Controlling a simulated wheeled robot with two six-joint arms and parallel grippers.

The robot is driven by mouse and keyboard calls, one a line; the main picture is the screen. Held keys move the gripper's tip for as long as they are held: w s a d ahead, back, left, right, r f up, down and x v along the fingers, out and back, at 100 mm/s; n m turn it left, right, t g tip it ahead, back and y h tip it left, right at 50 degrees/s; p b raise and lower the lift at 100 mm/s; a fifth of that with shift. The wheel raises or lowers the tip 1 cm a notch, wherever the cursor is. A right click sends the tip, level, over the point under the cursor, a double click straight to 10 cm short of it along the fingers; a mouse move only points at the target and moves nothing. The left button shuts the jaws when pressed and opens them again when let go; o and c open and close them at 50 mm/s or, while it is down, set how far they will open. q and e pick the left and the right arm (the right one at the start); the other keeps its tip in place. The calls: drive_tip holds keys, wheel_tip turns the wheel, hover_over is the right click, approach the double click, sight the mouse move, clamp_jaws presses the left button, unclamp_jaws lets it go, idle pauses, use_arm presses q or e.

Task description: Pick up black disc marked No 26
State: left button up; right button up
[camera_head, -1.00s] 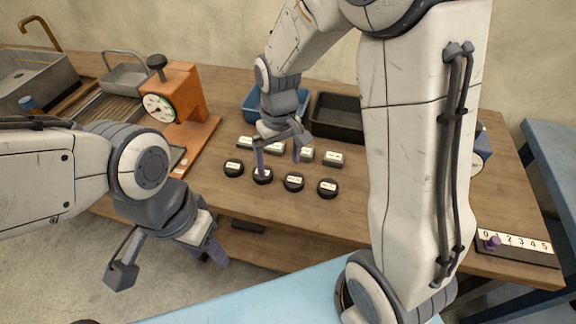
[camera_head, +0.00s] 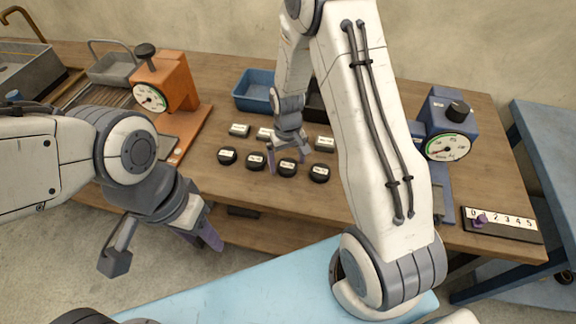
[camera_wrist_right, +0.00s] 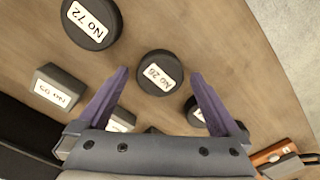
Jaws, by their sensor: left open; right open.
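The black disc marked No 26 (camera_wrist_right: 160,70) has a white label and lies flat on the wooden table (camera_wrist_right: 225,45). In the right wrist view it sits between the two purple fingertips of my open right gripper (camera_wrist_right: 160,76), with gaps on both sides. In the head view it is the third disc from the left (camera_head: 288,168), under my right gripper (camera_head: 287,163); its label is too small to read there. My left gripper (camera_head: 208,236) is open and empty at the lower left, in front of the table.
Disc No 72 (camera_wrist_right: 91,22) lies beside No 26. Another disc (camera_wrist_right: 194,112) is partly hidden by a finger. Small labelled blocks (camera_head: 239,130) stand behind the discs. A blue tray (camera_head: 255,88), orange gauge (camera_head: 165,82), blue gauge (camera_head: 448,125) and numbered board (camera_head: 503,226) surround the area.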

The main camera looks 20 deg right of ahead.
drive_tip(key=shift+f, duration=0.45)
drive_tip(key=c, duration=1.3)
drive_tip(key=shift+r, duration=0.15)
drive_tip(key=shift+c, duration=0.2)
